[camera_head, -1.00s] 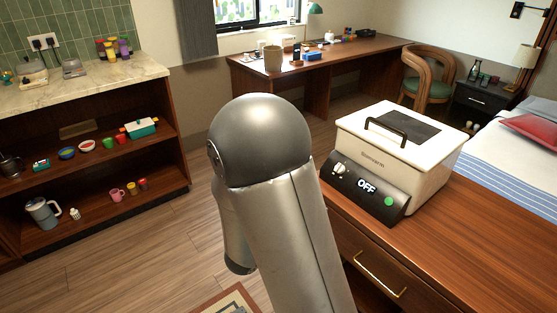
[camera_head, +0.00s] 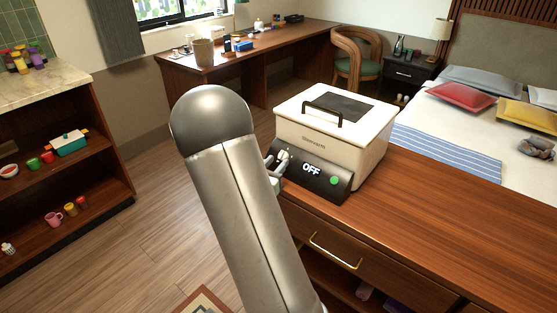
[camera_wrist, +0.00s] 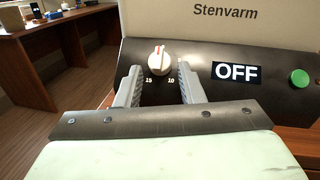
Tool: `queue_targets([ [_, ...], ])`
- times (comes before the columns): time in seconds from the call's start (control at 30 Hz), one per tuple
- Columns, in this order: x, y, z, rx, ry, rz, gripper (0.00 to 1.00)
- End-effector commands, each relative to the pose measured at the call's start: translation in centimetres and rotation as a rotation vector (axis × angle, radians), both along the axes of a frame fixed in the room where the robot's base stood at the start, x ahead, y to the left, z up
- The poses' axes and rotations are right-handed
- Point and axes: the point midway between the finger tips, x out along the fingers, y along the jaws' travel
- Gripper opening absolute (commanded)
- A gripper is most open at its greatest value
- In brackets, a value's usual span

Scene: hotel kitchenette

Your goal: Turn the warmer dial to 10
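The white warmer (camera_head: 335,125) stands on the wooden counter, with a black sloped front panel that reads OFF (camera_head: 311,169). Its dial (camera_wrist: 159,60) is a white knob with a red mark pointing up; the labels 15 and 10 show below it, left and right. A green button (camera_wrist: 300,78) is at the panel's right. My gripper (camera_wrist: 157,75) is open, its two grey fingers below and to either side of the dial, with a gap to it on each side. In the head view my gripper (camera_head: 276,160) is at the panel's left end, partly hidden by my arm.
The warmer's lid has a black handle (camera_head: 322,112). The wooden counter (camera_head: 430,210) is clear to the right of the warmer. A drawer with a brass handle (camera_head: 335,251) is below. A shelf unit (camera_head: 110,150) stands at left.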

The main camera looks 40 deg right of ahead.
Motion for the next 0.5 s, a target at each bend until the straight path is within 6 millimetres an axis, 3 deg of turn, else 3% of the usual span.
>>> queue_targets([
  [0.2, 0.8, -1.9, 0.0, 0.000, -0.001, -0.001, 0.35],
  [0.5, 0.9, -2.1, 0.0, 0.000, 0.000, 0.000, 0.35],
])
